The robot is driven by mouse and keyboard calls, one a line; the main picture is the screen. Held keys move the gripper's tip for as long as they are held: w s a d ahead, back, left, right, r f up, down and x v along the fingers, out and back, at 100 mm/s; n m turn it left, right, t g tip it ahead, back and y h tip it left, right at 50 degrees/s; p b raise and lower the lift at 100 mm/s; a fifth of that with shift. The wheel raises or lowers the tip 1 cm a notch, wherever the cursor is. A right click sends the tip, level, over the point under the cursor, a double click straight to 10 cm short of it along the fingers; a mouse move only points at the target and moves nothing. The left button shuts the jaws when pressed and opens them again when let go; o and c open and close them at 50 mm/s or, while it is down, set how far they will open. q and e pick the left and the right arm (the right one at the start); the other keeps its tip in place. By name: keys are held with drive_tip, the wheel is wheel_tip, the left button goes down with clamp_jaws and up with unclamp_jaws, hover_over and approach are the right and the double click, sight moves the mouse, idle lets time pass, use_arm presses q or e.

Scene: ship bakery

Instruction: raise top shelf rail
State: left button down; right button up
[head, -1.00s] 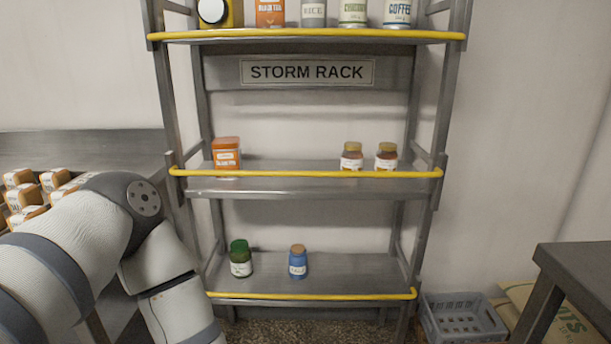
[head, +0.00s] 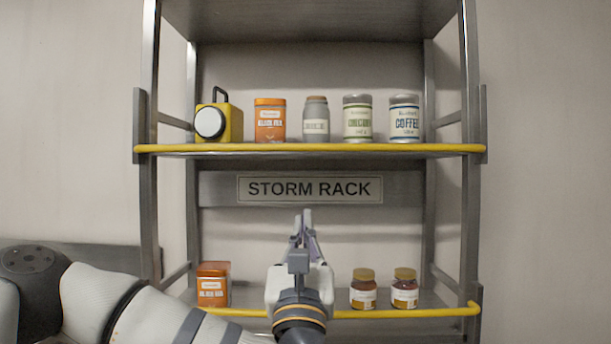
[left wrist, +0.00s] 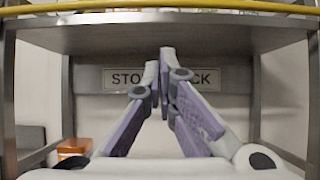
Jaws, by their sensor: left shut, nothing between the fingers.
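The top shelf rail is a yellow bar (head: 310,148) along the front edge of the upper shelf, level with the shelf surface. It also crosses the top of the left wrist view (left wrist: 160,5). My left gripper (head: 303,214) is shut and empty. It points at the rack from the front, below the top rail and in front of the STORM RACK sign (head: 310,189), not touching the rail. In the left wrist view its fingertips (left wrist: 164,55) meet under the shelf. My right gripper is not in view.
Behind the top rail stand a yellow lantern (head: 218,120), an orange tin (head: 270,121), a grey jar (head: 316,120) and two canisters (head: 357,119) (head: 404,119). A lower yellow rail (head: 400,312) fronts the middle shelf, with an orange tin (head: 212,286) and two jars (head: 363,291) (head: 405,290).

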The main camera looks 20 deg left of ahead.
use_arm(q)
drive_tip(key=s+r+p+x, duration=0.1)
drive_tip(key=r+p+x, duration=0.1)
drive_tip(key=x, duration=1.1)
drive_tip(key=shift+s+d, duration=0.25)
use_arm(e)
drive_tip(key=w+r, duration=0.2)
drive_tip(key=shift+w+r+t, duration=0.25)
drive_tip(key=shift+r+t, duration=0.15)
use_arm(q)
wheel_tip(320, 180, up, 10)
drive_tip(key=p, duration=0.2)
hover_over(307, 148)
drive_tip(key=shift+s, duration=0.45)
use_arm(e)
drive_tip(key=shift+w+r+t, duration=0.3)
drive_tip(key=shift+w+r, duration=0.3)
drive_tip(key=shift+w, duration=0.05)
